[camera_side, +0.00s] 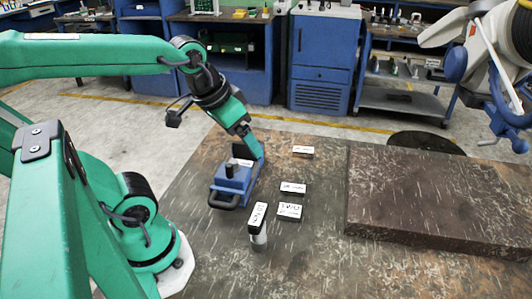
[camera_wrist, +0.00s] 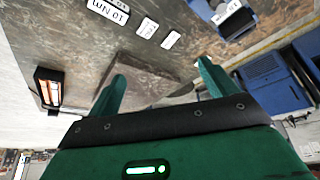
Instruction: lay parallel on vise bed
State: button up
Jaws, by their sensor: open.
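The blue vise (camera_side: 232,185) stands on the brown table with a white label on top and a dark handle at its near end. Part of it shows at the top right of the wrist view (camera_wrist: 238,22). Small white-labelled blocks lie to its right: one farther back (camera_side: 303,151), one in the middle (camera_side: 293,188) and one nearer (camera_side: 289,212). Their labels are too small to read, so I cannot tell which is the parallel. My gripper (camera_side: 257,150) is close behind the vise. In the wrist view my gripper (camera_wrist: 162,73) has its fingers apart with nothing between them.
A thick dark slab (camera_side: 440,200) fills the table's right side. A white and blue machine (camera_side: 500,65) overhangs the back right. Bare table lies at front left.

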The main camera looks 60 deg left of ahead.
jog(key=shift+s+d+m+t, duration=0.3)
jog(key=shift+s+d+m, duration=0.1)
jog(key=shift+s+d, duration=0.3)
